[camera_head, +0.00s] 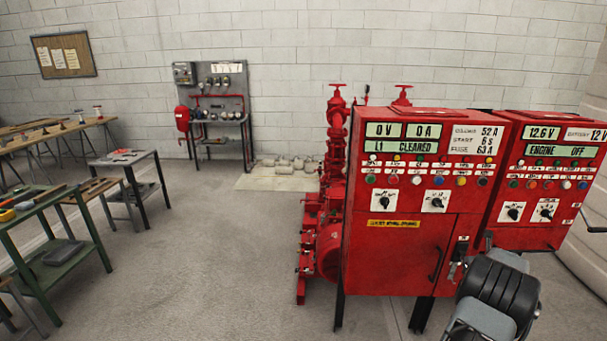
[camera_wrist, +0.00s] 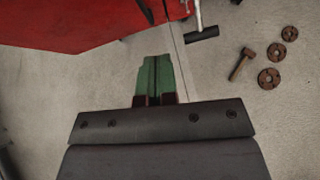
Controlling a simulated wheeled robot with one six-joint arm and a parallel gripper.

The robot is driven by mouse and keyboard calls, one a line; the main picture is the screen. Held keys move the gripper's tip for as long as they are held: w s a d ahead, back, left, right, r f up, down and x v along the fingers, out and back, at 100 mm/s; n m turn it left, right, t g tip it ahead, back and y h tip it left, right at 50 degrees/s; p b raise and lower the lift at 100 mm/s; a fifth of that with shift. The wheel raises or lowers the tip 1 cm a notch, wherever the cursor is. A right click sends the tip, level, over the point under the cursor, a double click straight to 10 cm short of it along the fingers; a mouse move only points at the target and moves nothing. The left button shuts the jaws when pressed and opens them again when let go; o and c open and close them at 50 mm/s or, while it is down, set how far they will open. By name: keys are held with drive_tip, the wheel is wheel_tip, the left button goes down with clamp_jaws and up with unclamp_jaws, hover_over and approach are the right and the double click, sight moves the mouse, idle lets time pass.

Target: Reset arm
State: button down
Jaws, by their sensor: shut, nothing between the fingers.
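My gripper (camera_wrist: 153,75) shows in the wrist view with its two green fingers together, shut and empty, over a grey floor. In the head view, part of my arm (camera_head: 497,290) shows at the lower right, in front of the red control cabinet (camera_head: 385,262); I cannot make out the fingers there. In the wrist view, a red body (camera_wrist: 60,22) fills the upper left, apart from the fingertips. A lever with a dark grip (camera_wrist: 202,34) is beyond the fingers, to the right.
A second red cabinet (camera_head: 530,236) stands to the right and a red pump (camera_head: 328,250) to the left. A rusty bolt (camera_wrist: 240,66) and rusty rings (camera_wrist: 269,78) lie at right in the wrist view. Workbenches (camera_head: 118,159) stand at far left. The floor (camera_head: 215,240) between is clear.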

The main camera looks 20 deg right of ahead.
drive_tip(key=s+d+m+g+h, duration=0.1)
drive_tip(key=s+m+g+h, duration=0.3)
drive_tip(key=m, duration=1)
drive_tip(key=a+r+m+y, duration=0.3)
drive_tip(key=a+r+m, duration=0.1)
drive_tip(key=a, duration=1.6)
drive_tip(key=s+a+r+m+y, duration=0.1)
drive_tip(key=a+r+m+y, duration=0.2)
drive_tip(key=a, duration=1.7)
drive_tip(key=s+a+r+m+y, duration=0.1)
drive_tip(key=a+r+m, duration=0.5)
drive_tip(key=a, duration=1.4)
drive_tip(key=shift+a+r+m+y, duration=0.15)
drive_tip(key=shift+a+m+y, duration=0.1)
drive_tip(key=shift+m+y, duration=0.8)
